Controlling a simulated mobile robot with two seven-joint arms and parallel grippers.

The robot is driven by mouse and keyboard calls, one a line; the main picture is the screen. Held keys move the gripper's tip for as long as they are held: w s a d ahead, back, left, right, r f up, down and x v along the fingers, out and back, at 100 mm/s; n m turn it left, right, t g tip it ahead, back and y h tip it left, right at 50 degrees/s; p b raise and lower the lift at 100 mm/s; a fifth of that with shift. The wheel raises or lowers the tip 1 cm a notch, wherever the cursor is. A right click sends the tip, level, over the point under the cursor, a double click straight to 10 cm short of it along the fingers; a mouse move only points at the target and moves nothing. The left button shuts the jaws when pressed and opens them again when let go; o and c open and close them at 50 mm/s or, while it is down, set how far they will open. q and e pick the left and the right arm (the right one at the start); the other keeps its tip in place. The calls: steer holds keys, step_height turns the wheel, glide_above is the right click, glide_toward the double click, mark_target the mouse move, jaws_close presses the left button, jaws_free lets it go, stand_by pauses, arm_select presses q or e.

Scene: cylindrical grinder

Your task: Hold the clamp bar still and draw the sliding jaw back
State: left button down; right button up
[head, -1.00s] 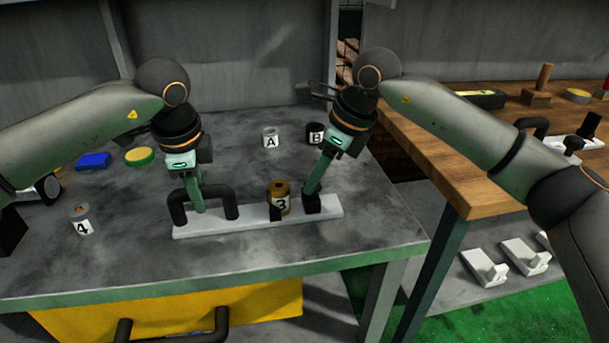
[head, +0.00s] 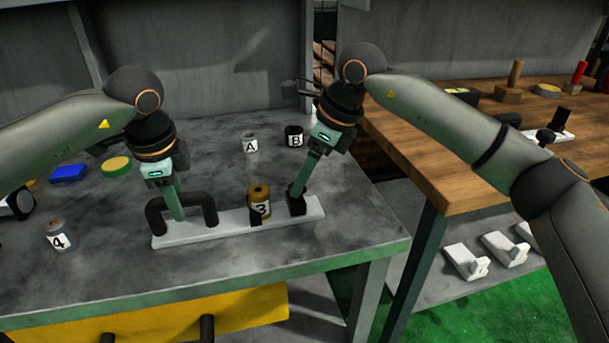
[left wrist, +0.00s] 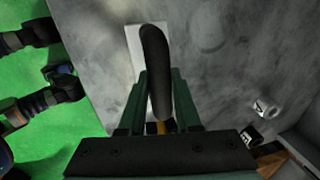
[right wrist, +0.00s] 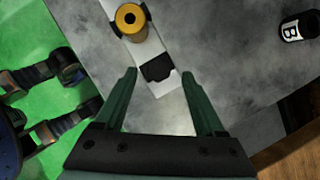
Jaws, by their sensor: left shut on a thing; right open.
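The white clamp bar (head: 200,233) lies on the grey bench, with a black arched handle (head: 211,204) at its left. My left gripper (head: 179,216) is shut on that handle, which also shows between its fingers in the left wrist view (left wrist: 155,70). A brass cylinder marked 3 (head: 260,201) stands upright on the bar beside a small black block (head: 256,221). The black sliding jaw (head: 297,205) is near the bar's right end, apart from the cylinder. My right gripper (right wrist: 160,75) is open at the jaw, which shows between its fingertips in the right wrist view (right wrist: 159,68).
Cylinders marked A (head: 249,143) and B (head: 294,137) stand behind the bar; one marked 4 (head: 60,236) stands left. A blue block (head: 69,173) and a green-yellow disc (head: 116,166) lie at the back left. A wooden table (head: 430,160) adjoins right.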

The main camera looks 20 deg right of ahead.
steer(key=v, duration=1.1)
steer(key=shift+d, duration=0.1)
arm_select(q)
steer(key=c, duration=0.5)
jaws_free()
steer(key=shift+r, duration=0.15)
steer(key=r, duration=0.4)
steer(key=s+r, duration=0.1)
steer(key=r, duration=0.2)
steer(key=s+r, duration=0.1)
steer(key=r, duration=0.3)
steer(key=shift+s+r, duration=0.2)
steer(key=shift+r, duration=0.1)
arm_select(e)
steer(key=shift+s, duration=0.1)
